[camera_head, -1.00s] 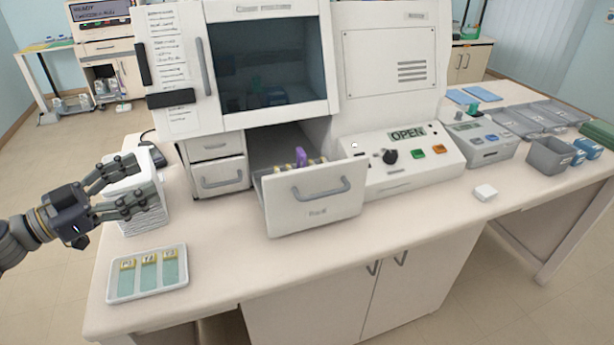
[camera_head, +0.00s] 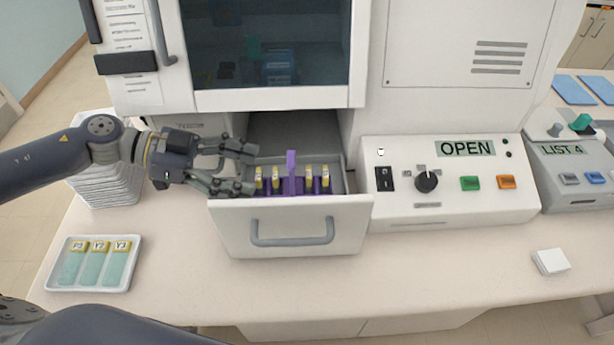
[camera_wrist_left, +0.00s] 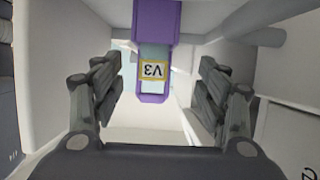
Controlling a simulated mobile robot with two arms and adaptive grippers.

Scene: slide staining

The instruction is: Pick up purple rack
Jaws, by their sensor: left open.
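The purple rack (camera_head: 291,172) sits inside the open drawer (camera_head: 290,222), its upright handle in the middle and several yellow-labelled slides on both sides. My left gripper (camera_head: 252,169) is open and empty over the drawer's left side, its fingertips pointing right toward the rack. In the left wrist view the purple rack (camera_wrist_left: 157,18) shows between and beyond the spread fingers (camera_wrist_left: 157,88), with a slide labelled V3 facing me. The fingers appear apart from the rack. The drawer front hides the rack's lower part in the head view. My right gripper is out of view.
A white tray (camera_head: 88,287) with three labelled slides lies at the left front. A stack of white items (camera_head: 108,185) stands behind my left arm. A control panel reading OPEN (camera_head: 440,185) is right of the drawer. The counter before the drawer is clear.

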